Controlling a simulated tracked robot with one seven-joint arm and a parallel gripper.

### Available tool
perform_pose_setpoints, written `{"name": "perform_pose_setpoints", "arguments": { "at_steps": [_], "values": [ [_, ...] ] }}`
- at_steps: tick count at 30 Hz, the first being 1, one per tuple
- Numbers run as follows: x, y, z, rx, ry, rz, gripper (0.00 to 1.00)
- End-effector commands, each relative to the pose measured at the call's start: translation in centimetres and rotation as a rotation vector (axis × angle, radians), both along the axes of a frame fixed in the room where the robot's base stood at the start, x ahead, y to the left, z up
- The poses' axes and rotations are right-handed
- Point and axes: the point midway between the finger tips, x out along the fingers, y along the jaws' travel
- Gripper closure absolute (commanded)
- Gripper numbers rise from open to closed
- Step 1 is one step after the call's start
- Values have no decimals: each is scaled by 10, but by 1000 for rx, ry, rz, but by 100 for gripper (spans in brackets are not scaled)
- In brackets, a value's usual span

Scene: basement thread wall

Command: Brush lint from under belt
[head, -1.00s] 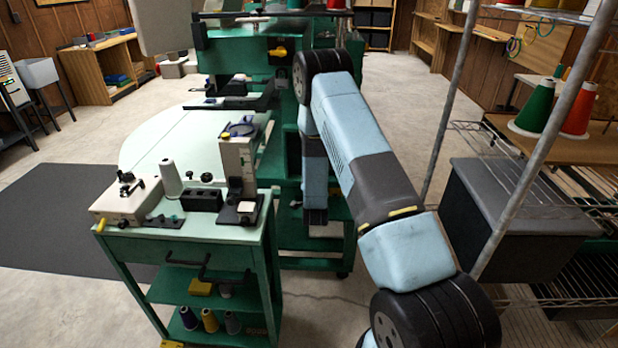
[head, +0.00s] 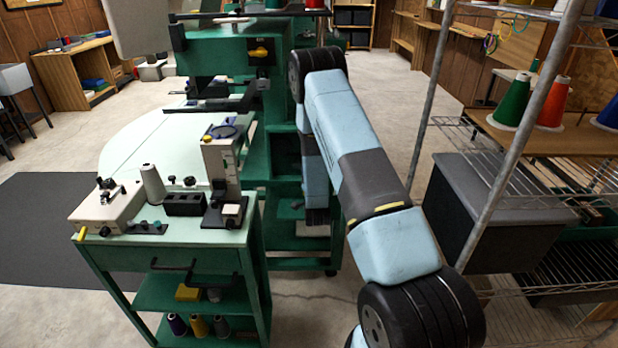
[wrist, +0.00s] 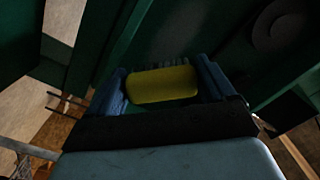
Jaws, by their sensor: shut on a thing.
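In the wrist view my gripper (wrist: 161,68) is shut on a yellow brush (wrist: 162,86), with its yellow body between my two blue fingers. A row of short, dim bristles seems to show just beyond the yellow body. The brush faces dark green panels of the machine, and I cannot tell whether it touches anything. In the head view the green machine (head: 215,52) stands at the back centre and my arm reaches to its right side. My gripper is hidden there. I cannot make out the belt or any lint in either view.
A green cart (head: 175,258) with small devices and thread cones stands front left. A wire rack (head: 485,170) with posts and a black bin (head: 480,215) stands close on the right. A dark mat (head: 45,225) lies at left. A round dark disc (wrist: 276,24) is upper right in the wrist view.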

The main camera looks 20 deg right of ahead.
Motion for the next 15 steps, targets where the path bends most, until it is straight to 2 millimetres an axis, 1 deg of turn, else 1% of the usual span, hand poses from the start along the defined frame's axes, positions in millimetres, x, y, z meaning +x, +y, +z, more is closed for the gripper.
{"name": "perform_pose_setpoints", "arguments": {
  "at_steps": [1, 6, 9, 15],
  "values": [
    [-1, -30, 6, -24, -11, -45, 41],
    [-6, -42, 5, -24, -11, -45, 41],
    [-7, -45, 5, -24, -10, -44, 41],
    [-9, -44, 5, -23, -10, -42, 41]
  ]
}}
